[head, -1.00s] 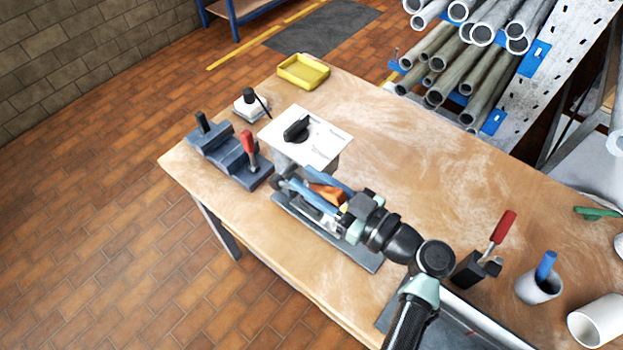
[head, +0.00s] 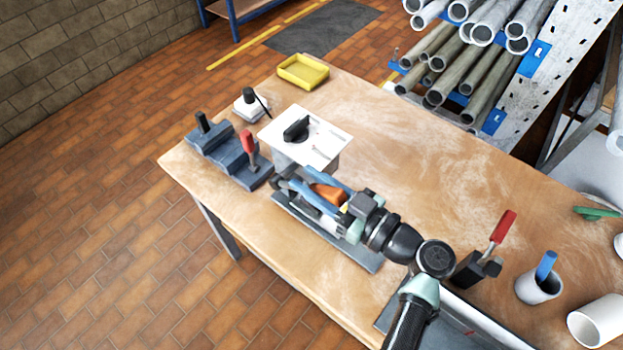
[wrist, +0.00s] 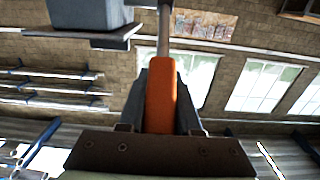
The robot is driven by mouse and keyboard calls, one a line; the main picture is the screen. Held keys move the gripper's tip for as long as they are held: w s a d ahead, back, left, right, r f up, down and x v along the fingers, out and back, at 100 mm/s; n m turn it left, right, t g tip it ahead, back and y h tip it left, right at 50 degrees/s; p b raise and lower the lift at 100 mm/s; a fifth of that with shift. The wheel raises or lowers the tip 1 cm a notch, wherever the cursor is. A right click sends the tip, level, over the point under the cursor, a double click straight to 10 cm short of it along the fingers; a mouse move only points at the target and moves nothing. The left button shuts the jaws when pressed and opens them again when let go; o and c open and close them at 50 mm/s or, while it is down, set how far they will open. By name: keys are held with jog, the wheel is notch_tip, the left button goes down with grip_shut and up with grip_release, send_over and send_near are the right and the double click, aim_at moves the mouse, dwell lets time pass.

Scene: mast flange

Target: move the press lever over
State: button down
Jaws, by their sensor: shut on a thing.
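The press lever shows as an orange handle (head: 326,193) in the head view, low over a dark base plate (head: 362,258) on the workbench. My gripper (head: 316,192) has its blue fingers on either side of this handle and is shut on it. In the wrist view the orange handle (wrist: 161,95) stands between the two fingers, with a grey rod running on from its far end. My gripper and wrist hide much of the press mechanism in the head view.
A white-topped box with a black knob (head: 296,129) stands close behind my gripper. A dark vise-like fixture with a red handle (head: 249,142) is to the left. A red-handled clamp (head: 502,228) and a cup (head: 540,287) stand right. A yellow tray (head: 303,72) is at the back.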

dwell(0.3)
jog(key=shift+w+a+r+g+h+p, duration=0.25)
jog(key=shift+a+r+h+p, duration=0.1)
jog(key=shift+r+p, duration=0.15)
jog(key=shift+w+a+r+g+h+p, duration=0.15)
jog(key=shift+a+r+g+h+p, duration=0.1)
jog(key=shift+r+h+p, duration=0.15)
jog(key=w+a+r+g+h+p, duration=0.1)
jog(key=p, duration=0.1)
jog(key=w+a+r+g+h+p, duration=0.1)
jog(key=a+h+p, duration=0.1)
jog(key=shift+w+a+r+g+h, duration=0.2)
jog(key=shift+w+a+g+h, duration=0.05)
jog(key=shift+w+g, duration=0.05)
jog(key=w+a+g+h+p, duration=0.3)
jog(key=w+a+g+h, duration=0.1)
jog(key=a+h, duration=0.2)
jog(key=shift+w+f, duration=0.2)
jog(key=shift+f, duration=0.25)
jog(key=c, duration=0.6)
grip_release()
jog(key=shift+a+f, duration=0.1)
